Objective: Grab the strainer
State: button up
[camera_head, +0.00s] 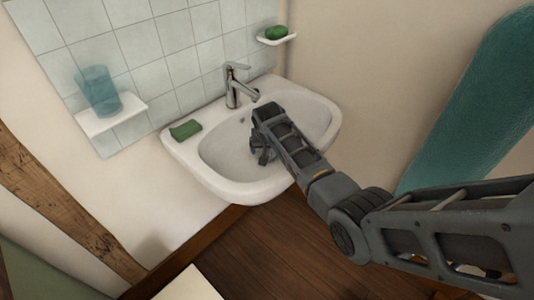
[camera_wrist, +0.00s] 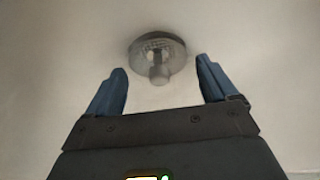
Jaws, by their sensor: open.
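The strainer (camera_wrist: 158,50) shows in the wrist view as a round grey metal piece with a mesh or perforated face and a knob at its middle. It lies on the pale basin surface, just beyond the fingertips. My gripper (camera_wrist: 160,80) is open, with one blue-grey finger on each side and the strainer's knob roughly between and slightly ahead of the tips. Neither finger visibly touches it. In the head view my gripper (camera_head: 262,155) is down inside the white sink (camera_head: 186,160), and the strainer is hidden behind it there.
A chrome faucet (camera_head: 237,85) stands at the sink's back rim, close to my arm. A green sponge (camera_head: 186,130) lies on the left rim. A glass (camera_head: 98,90) and green soap (camera_head: 276,33) sit on wall shelves. A teal surface (camera_head: 470,105) is at the right.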

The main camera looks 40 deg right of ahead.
jog(key=shift+w+d+f, duration=0.15)
jog(key=shift+f, duration=0.25)
jog(key=shift+c, duration=0.4)
jog(key=c, duration=0.8)
jog(key=shift+o, duration=0.2)
jog(key=shift+r, duration=0.1)
